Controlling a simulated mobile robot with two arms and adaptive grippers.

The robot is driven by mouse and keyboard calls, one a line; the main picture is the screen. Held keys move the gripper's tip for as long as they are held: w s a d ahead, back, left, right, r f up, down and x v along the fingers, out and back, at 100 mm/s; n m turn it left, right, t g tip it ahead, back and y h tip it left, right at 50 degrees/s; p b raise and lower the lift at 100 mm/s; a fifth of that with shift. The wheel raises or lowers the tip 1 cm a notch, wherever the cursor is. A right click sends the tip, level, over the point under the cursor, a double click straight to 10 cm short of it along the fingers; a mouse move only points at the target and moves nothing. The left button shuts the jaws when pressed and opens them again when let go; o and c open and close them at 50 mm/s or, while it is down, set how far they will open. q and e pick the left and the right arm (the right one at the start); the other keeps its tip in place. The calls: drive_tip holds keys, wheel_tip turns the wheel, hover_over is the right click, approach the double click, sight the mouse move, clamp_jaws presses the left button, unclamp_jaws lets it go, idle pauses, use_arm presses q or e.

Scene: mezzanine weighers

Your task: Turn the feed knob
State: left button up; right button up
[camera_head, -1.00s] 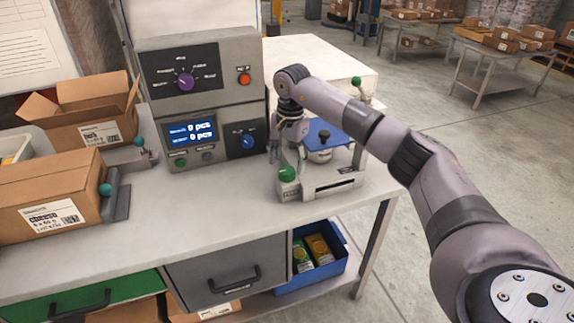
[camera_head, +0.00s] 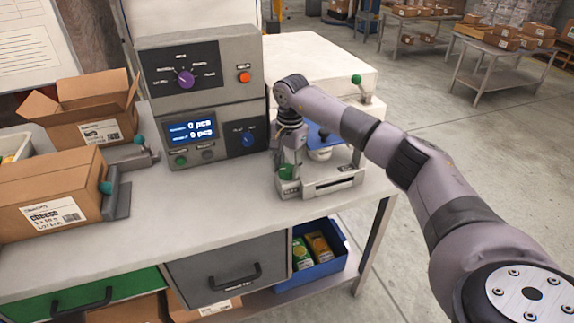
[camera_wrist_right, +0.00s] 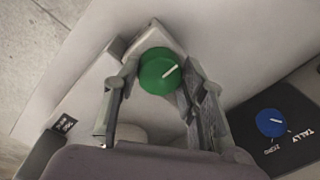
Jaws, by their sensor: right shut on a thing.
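A round green knob (camera_head: 287,172) with a white pointer line sits on the front left corner of a small pale device (camera_head: 318,190) on the bench. My right gripper (camera_head: 288,163) points down over it. In the right wrist view the green knob (camera_wrist_right: 157,73) lies between the two fingers of the right gripper (camera_wrist_right: 160,70), which are shut on it. Its white line points up and to the right there. I can read no label for this knob. My left gripper is not in view.
A grey console (camera_head: 205,95) behind left carries a purple knob (camera_head: 185,78), a red button (camera_head: 244,77), a display and a blue knob (camera_head: 249,139). Cardboard boxes (camera_head: 50,200) stand at the left. The bench front is clear.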

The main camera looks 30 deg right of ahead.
drive_tip(key=c, duration=0.4)
drive_tip(key=shift+c, duration=0.2)
